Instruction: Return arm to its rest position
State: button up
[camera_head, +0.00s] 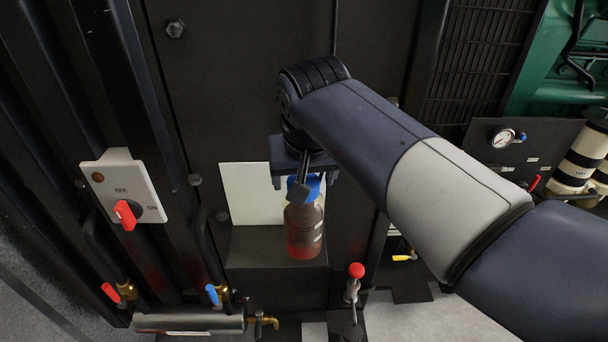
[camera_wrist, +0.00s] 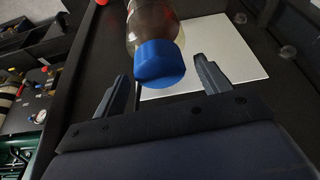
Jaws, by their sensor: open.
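My arm (camera_head: 400,160) reaches in from the lower right of the head view. My gripper (camera_head: 297,188) is at its end, at the blue-capped bottle (camera_head: 304,228). The bottle holds reddish liquid and stands upright on a dark ledge in front of a white panel (camera_head: 250,194). In the wrist view, my gripper (camera_wrist: 165,85) is open, with one finger on each side of the blue cap (camera_wrist: 159,64). The fingers look apart from the cap. The bottle body (camera_wrist: 150,22) extends beyond it. The arm partly hides the bottle's top in the head view.
A switch box (camera_head: 125,190) with a red knob is at left. A red-knobbed lever (camera_head: 354,282) stands right of the bottle, with a yellow-handled valve (camera_head: 404,257) nearby. Red and blue valves and a pipe (camera_head: 190,321) are below left. A gauge panel (camera_head: 504,138) is at right.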

jog(key=shift+w+d+n+g+y+p, duration=0.15)
jog(key=shift+n+y, duration=0.2)
jog(key=shift+n, duration=0.7)
jog(key=shift+s+n+g+y+p, duration=0.15)
jog(key=shift+n+y, duration=0.25)
jog(key=shift+n, duration=0.7)
jog(key=shift+w+d+n+g+y+p, duration=0.1)
jog(key=shift+n+g+y+p, duration=0.2)
jog(key=shift+n, duration=1.05)
jog(key=n+y, duration=0.1)
jog(key=n, duration=0.2)
jog(key=shift+w+g, duration=0.1)
jog(key=shift+g, duration=0.3)
jog(key=shift+w+d+n+g+y, duration=0.1)
jog(key=shift+n+g+y, duration=0.45)
jog(key=shift+n, duration=1.35)
